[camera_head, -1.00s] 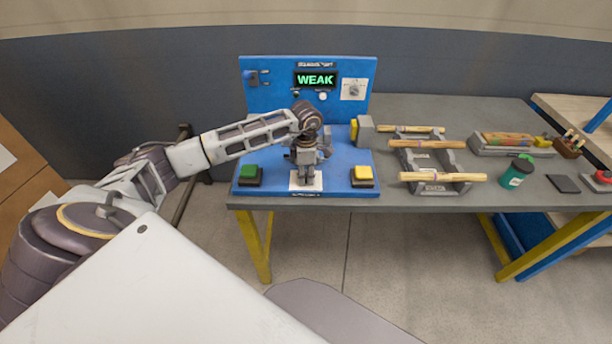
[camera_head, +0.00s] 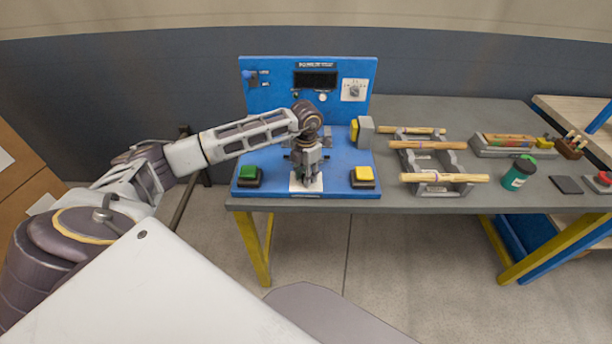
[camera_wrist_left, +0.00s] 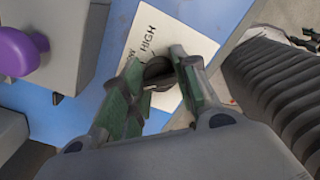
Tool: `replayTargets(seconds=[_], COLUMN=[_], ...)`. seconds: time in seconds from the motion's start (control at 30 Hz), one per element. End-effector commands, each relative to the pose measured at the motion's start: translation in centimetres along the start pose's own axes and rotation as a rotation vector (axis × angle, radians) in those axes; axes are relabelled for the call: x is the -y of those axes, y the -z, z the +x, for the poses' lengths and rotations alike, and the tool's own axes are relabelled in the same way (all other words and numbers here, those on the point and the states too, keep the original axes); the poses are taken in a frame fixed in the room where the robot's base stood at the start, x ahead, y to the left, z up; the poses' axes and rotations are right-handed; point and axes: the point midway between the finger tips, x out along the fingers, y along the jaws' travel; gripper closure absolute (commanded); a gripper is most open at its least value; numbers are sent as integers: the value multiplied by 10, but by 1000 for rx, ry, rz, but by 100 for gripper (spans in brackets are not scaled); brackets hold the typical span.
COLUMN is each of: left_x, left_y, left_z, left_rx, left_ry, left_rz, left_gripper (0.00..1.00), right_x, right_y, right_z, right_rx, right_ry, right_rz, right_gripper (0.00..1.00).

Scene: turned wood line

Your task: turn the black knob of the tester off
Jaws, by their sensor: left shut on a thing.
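The blue tester (camera_head: 262,110) stands on the grey bench, and its display (camera_head: 315,80) is dark. My left gripper (camera_head: 310,178) points down over the white label plate (camera_head: 296,187) at the front of the tester base. In the left wrist view its fingers are shut on the black knob (camera_wrist_left: 158,70), one finger on each side. The plate (camera_wrist_left: 165,32) there shows the word HIGH; the other lettering is partly covered. The knob's pointer direction cannot be read. In the head view the gripper hides the knob. My right gripper is not in view.
A wooden-rod rack (camera_head: 430,165), a teal jar (camera_head: 518,173) and a dark pad (camera_head: 566,184) are to the right on the bench (camera_head: 480,112).

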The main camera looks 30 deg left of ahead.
Motion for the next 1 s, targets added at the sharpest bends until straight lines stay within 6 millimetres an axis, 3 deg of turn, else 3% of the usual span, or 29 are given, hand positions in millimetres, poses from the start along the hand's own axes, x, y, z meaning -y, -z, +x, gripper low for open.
replayTargets(seconds=[0.63,0.67,0.8,1.0], left_x=[-1,-1,-1,0], left_y=[0,0,0,0], left_z=[-1,-1,-1,0], left_rx=[2,2,1,1], left_ry=[-1,-1,-1,0], left_rz=[-64,-64,-63,-62], left_gripper=[94,67,49,47], right_x=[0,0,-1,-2], right_y=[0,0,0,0], right_z=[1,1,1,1], right_rx=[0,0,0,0], right_ry=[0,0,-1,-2], right_rz=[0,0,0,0], right_gripper=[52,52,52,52])
